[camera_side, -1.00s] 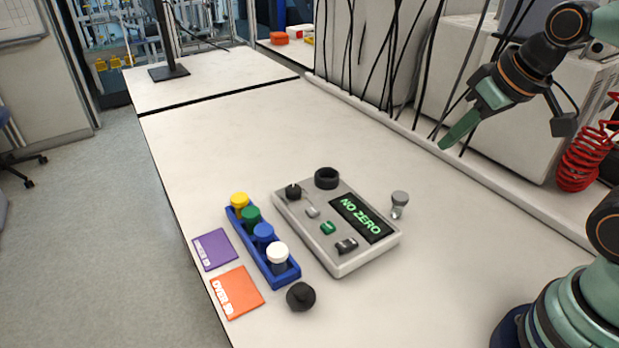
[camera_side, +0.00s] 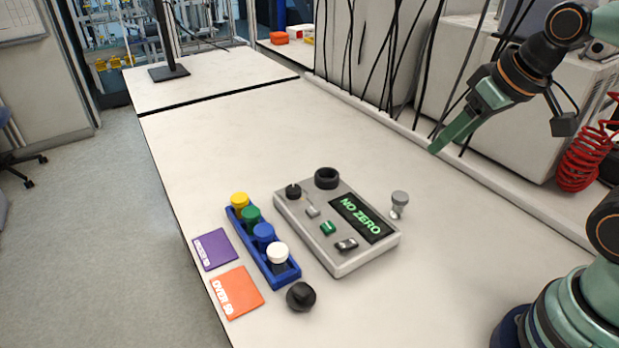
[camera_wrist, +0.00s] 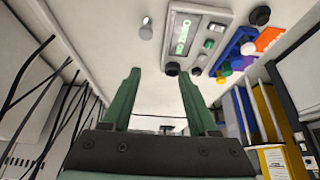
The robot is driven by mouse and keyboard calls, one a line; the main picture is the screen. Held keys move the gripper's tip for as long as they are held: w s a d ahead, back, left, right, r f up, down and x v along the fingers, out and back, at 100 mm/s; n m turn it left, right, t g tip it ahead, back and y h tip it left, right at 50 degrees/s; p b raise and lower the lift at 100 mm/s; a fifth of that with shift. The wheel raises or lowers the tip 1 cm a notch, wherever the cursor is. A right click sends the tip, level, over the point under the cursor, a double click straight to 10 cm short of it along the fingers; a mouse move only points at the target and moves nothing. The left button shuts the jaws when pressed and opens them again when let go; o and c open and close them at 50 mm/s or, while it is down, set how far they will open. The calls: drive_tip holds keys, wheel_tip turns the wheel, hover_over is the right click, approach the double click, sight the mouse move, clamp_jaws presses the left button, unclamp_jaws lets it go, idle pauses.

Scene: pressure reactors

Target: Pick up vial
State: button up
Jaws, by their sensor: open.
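A blue rack (camera_side: 285,276) holds several upright vials in a row: a yellow-capped vial (camera_side: 240,199), a green-capped vial (camera_side: 251,214), a blue-capped vial (camera_side: 264,233) and a white-capped vial (camera_side: 278,253). A small grey-topped piece (camera_side: 399,201) stands alone right of the grey device; I cannot tell if it is a vial. It also shows in the wrist view (camera_wrist: 146,29). My gripper (camera_side: 434,150) is above the table's right side, far from the rack. In the wrist view, my gripper (camera_wrist: 158,72) has two green fingers apart with nothing between them.
The grey device (camera_side: 345,268) with a "NO ZERO" display (camera_side: 361,218) sits right of the rack. A purple card (camera_side: 215,250), an orange card (camera_side: 237,291) and a black knob-like piece (camera_side: 301,297) lie near the rack.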

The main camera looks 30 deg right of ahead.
drive_tip(key=m+g, duration=0.6)
drive_tip(key=m, duration=1.1)
hover_over(276, 250)
wheel_tip(276, 250, down, 10)
wheel_tip(276, 250, down, 11)
drive_tip(key=shift+s+f, duration=0.1)
drive_tip(key=shift+f, duration=0.1)
clamp_jaws()
